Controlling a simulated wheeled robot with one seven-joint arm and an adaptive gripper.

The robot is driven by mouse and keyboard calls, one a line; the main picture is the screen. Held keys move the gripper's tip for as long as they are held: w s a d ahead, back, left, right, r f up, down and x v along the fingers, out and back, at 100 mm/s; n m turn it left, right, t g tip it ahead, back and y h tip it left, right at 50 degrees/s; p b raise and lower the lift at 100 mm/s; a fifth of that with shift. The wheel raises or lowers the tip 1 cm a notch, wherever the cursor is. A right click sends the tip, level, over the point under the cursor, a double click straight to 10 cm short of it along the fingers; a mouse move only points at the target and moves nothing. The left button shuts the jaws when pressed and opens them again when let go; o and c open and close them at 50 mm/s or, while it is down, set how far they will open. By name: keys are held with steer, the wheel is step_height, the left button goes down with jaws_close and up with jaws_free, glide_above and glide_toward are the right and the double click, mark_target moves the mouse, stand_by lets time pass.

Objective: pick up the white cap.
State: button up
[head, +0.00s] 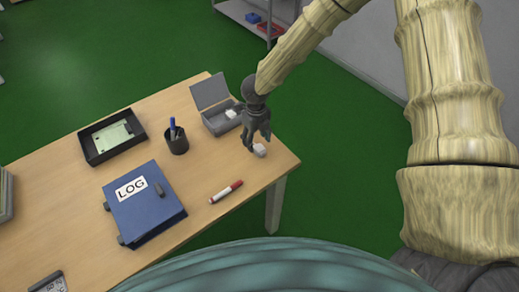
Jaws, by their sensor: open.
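A small white cap (260,150) lies on the wooden table (228,172) near its right edge. My gripper (255,146) is open and points down right at the cap, on its left and upper side in the head view. I cannot tell whether the fingers touch it, and part of the cap may be hidden by a finger. A second small white piece (231,114) sits in an open grey box (219,123) just behind my gripper.
A red and white marker (226,192) lies in front of my gripper. A dark pen cup (177,143), a blue LOG binder (145,205) and a black tray (89,155) stand to the left. The table's right edge is close to the cap.

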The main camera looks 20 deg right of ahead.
mark_target(258, 147)
steer(key=shift+s+d+f, duration=0.1)
steer(key=shift+d+f, duration=0.05)
steer(key=shift+f, duration=0.15)
steer(key=shift+d+f+p, duration=0.2)
steer(key=shift+f+p, duration=0.65)
steer(key=shift+f, duration=1.3)
steer(key=c, duration=0.9)
